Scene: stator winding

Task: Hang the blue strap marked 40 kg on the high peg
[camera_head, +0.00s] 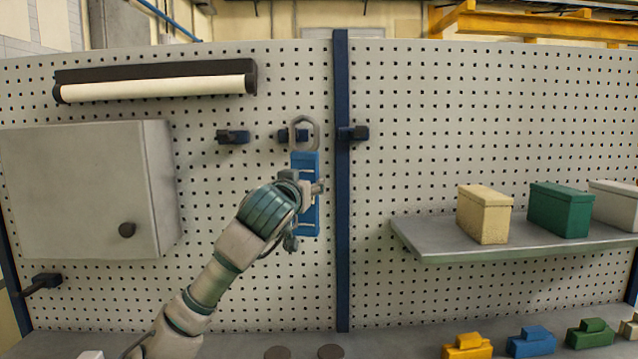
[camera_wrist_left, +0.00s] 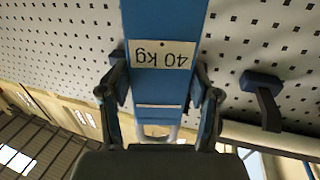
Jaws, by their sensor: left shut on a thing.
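The blue strap (camera_head: 308,163) hangs upright in front of the pegboard, with a grey metal ring (camera_head: 317,130) at its top. Its white label reading 40 kg (camera_wrist_left: 160,55) shows upside down in the left wrist view. My left gripper (camera_head: 308,188) is shut on the strap, a finger on each side of it. In the head view the ring overlaps the middle peg (camera_head: 284,135) of the upper row; I cannot tell whether the peg is through it. Two more upper pegs stand left (camera_head: 233,137) and right (camera_head: 354,133). My right gripper is out of view.
A lower peg (camera_head: 40,284) is at far left, below a grey cabinet (camera_head: 80,190). A blue post (camera_head: 342,240) runs just right of the strap. A shelf (camera_head: 440,240) with boxes juts out at right. Small coloured blocks line the bench at lower right.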

